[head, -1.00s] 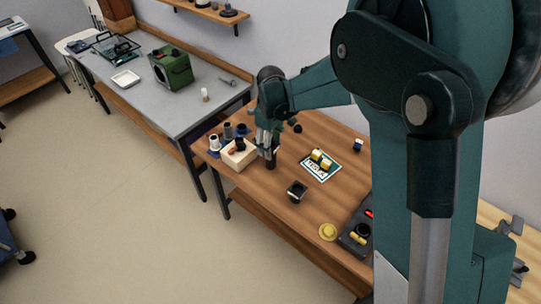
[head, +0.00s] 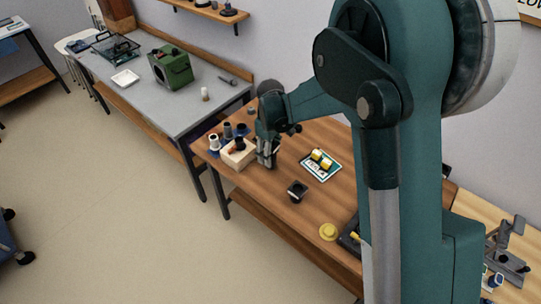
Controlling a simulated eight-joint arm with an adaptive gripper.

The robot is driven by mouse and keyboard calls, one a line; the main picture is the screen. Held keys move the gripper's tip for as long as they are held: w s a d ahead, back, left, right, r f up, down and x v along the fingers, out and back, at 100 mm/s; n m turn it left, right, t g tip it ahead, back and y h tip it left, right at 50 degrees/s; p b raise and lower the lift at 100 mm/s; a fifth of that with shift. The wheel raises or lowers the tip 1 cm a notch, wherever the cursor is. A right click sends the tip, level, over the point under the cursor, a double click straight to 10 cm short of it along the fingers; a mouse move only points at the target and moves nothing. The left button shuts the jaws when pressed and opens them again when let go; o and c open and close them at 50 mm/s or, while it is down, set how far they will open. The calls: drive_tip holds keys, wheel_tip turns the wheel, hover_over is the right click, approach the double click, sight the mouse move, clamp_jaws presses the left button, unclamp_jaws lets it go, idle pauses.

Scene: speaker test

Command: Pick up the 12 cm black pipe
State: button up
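My gripper (head: 267,163) points down over the brown wooden table, just right of a pale wooden block (head: 236,159). Its fingers are low, close to the tabletop. A dark shape shows at and between the fingers, but it is too small to tell finger from pipe, or whether the fingers are closed on anything. Dark upright cylinders (head: 227,130) stand on a blue mat behind the block, and another dark piece (head: 240,143) shows at the block's top. I cannot tell which of these dark pieces is the 12 cm pipe.
A card with yellow pieces (head: 321,164) lies right of the gripper. A small black square holder (head: 297,191) and a yellow disc (head: 328,232) are nearer the front. A grey workbench (head: 190,105) with a green box (head: 171,67) stands behind left. The table's front middle is clear.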

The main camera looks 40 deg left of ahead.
drive_tip(key=shift+f, duration=0.7)
drive_tip(key=shift+c, duration=0.3)
drive_tip(key=c, duration=1)
